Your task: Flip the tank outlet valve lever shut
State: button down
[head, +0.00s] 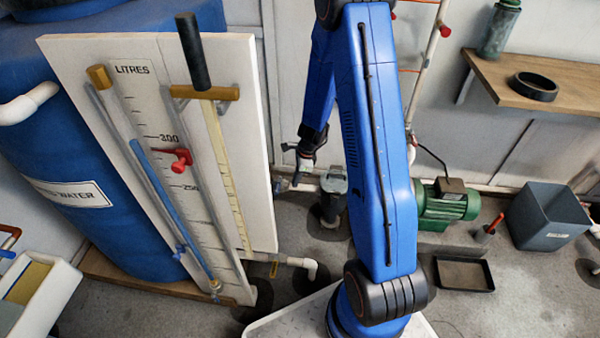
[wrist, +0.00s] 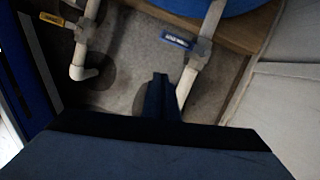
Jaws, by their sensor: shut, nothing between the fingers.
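In the wrist view a blue lever (wrist: 178,40) with small white lettering, too blurred to read, sits at a grey valve body (wrist: 200,48) on a white pipe below the blue tank (wrist: 226,8). The lever points left, roughly across the pipe. My gripper (wrist: 160,78) is shut and empty, below the lever in the picture and apart from it; it overlaps the pipe's left edge in view. In the head view my gripper (head: 297,176) hangs behind the gauge board, near the grey valve (head: 281,186). The lever's blue handle is not clear there.
A second pipe with a yellow lever (wrist: 50,19) ends in a white elbow (wrist: 84,73). The white gauge board (head: 262,150) stands left of my arm. A dark cylindrical unit (head: 334,183) and green motor (head: 446,205) stand to the right.

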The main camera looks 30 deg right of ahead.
jog(key=shift+v, duration=2.75)
jog(key=shift+s, duration=0.1)
